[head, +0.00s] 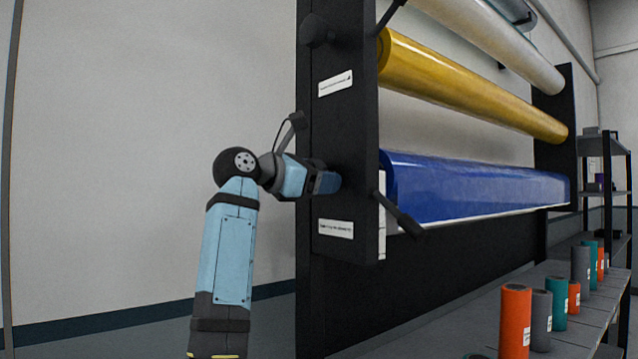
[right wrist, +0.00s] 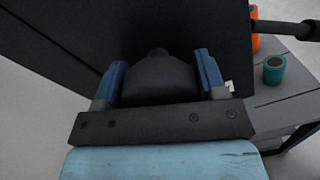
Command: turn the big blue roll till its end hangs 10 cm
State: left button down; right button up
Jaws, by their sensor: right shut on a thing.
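The big blue roll (head: 475,188) lies level on the black rack, below a yellow roll. A thin pale edge runs along its underside; I cannot tell how far its end hangs. My right gripper (head: 328,183) is at the outer face of the rack's near side panel (head: 340,120), level with the blue roll. In the right wrist view its two blue fingers are shut around a dark rounded knob (right wrist: 158,78). The knob is hidden by the gripper in the head view. My left gripper is not in view.
A yellow roll (head: 465,85) and a whitish roll (head: 495,40) sit above. A black lever (head: 398,213) sticks out near the panel's front edge, beside a narrow white strip (head: 382,215). A grey bench (head: 460,320) at right holds small rolls, including an orange one (head: 515,320).

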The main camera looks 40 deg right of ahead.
jog(key=shift+m, duration=0.6)
jog(key=shift+b, duration=0.3)
jog(key=o, duration=0.9)
jog(key=a, duration=0.4)
jog(key=w+a, duration=0.1)
jog(key=a, duration=0.4)
jog(key=w+a, duration=0.1)
jog(key=a, duration=0.3)
jog(key=shift+a+r, duration=0.25)
jog(key=shift+a, duration=0.1)
